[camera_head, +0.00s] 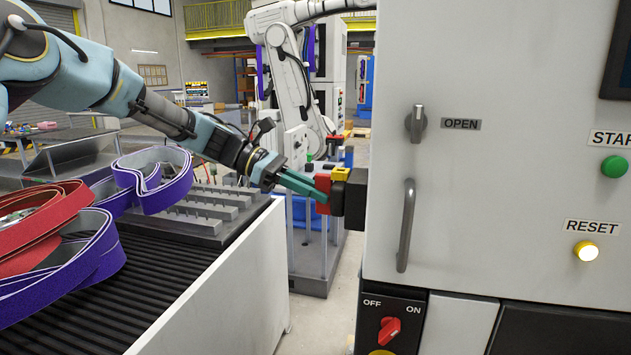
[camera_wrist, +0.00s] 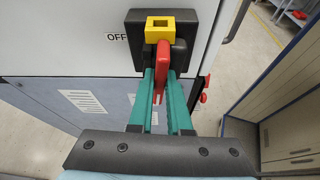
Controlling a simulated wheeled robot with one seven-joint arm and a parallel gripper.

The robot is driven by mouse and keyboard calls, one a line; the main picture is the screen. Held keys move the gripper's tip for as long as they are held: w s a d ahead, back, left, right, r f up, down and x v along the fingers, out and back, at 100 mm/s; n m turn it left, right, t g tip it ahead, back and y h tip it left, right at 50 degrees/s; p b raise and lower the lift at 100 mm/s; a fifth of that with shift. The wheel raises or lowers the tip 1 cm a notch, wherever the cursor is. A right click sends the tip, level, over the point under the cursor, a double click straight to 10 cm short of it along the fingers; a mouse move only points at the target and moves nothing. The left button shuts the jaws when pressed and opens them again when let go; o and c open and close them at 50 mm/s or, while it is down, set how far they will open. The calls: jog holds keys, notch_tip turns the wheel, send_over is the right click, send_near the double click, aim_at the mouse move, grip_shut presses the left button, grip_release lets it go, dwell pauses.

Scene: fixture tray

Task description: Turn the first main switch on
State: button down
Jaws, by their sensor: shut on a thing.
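The main switch has a black base (camera_wrist: 183,48), a yellow block (camera_wrist: 159,29) with a square hole, and a red handle (camera_wrist: 162,60). It sits on the side of the grey cabinet, with an "OFF" label (camera_wrist: 118,37) to its left in the wrist view. My gripper (camera_wrist: 163,80) has its two teal fingers on either side of the red handle and is shut on it. In the head view my gripper (camera_head: 313,191) reaches the red handle (camera_head: 323,186) from the left; the yellow block (camera_head: 341,173) and black base (camera_head: 354,198) show beside it.
The cabinet front has a red rotary switch (camera_head: 389,330) marked OFF and ON, a long door handle (camera_head: 406,225), an OPEN latch (camera_head: 415,123), and green START (camera_head: 614,167) and lit RESET (camera_head: 586,251) buttons. A conveyor (camera_head: 150,285) with red and purple belts stands at left.

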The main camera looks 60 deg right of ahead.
jog(key=shift+n, duration=0.3)
jog(key=shift+y, duration=0.3)
jog(key=c, duration=0.9)
grip_release()
jog(key=shift+o, duration=0.2)
jog(key=b+v, duration=0.3)
jog(key=v, duration=0.7)
jog(key=shift+w+b, duration=0.4)
jog(key=shift+a, duration=0.1)
